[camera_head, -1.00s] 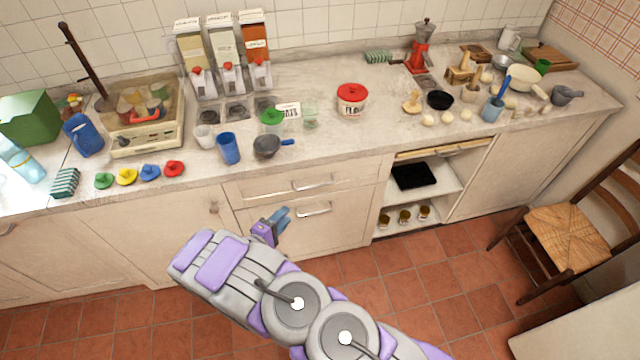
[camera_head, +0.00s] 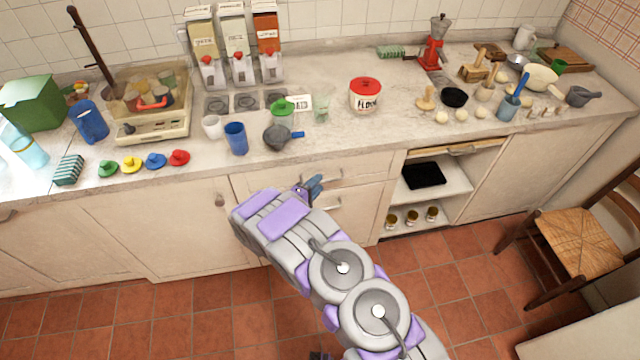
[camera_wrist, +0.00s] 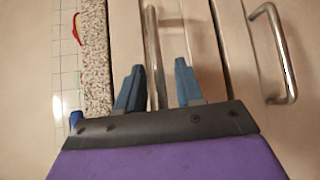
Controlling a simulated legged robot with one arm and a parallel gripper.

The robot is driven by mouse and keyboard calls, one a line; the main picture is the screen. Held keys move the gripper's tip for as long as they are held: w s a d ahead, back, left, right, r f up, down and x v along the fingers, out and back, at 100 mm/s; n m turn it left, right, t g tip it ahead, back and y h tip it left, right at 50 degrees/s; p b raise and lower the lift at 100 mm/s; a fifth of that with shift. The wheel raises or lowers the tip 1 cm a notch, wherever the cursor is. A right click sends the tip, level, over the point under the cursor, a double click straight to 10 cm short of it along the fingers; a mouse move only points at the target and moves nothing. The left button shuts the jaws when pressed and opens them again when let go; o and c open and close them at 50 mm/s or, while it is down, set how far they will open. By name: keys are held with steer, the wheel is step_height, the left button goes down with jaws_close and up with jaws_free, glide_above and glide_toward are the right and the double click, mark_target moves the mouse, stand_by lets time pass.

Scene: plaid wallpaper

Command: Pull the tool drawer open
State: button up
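Two drawers sit one above the other under the counter. The upper drawer front (camera_head: 370,172) has a metal bar handle (camera_head: 331,175), partly hidden by my gripper (camera_head: 309,188). The lower drawer front (camera_head: 365,208) has a similar handle (camera_head: 331,204). Both fronts look closed. In the wrist view my gripper (camera_wrist: 158,85) is open and empty, its blue fingers on either side of the upper handle (camera_wrist: 152,50) in the picture. Whether they touch it or reach around it, I cannot tell. The lower handle (camera_wrist: 285,55) lies to the right there. No label shows which is the tool drawer.
The counter (camera_head: 330,125) above holds many items, with a blue cup (camera_head: 236,138) and a dark pan (camera_head: 278,137) near its front edge. An open shelf (camera_head: 445,182) is right of the drawers. A chair (camera_head: 580,245) stands at far right. The floor in front is clear.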

steer(key=shift+x, duration=0.9)
steer(key=shift+w+d, duration=0.3)
steer(key=shift+d, duration=0.2)
steer(key=shift+c, duration=0.2)
steer(key=shift+a, duration=0.3)
steer(key=c, duration=0.5)
steer(key=shift+c, duration=0.5)
steer(key=shift+d, duration=0.1)
jaws_close()
steer(key=shift+s, duration=0.1)
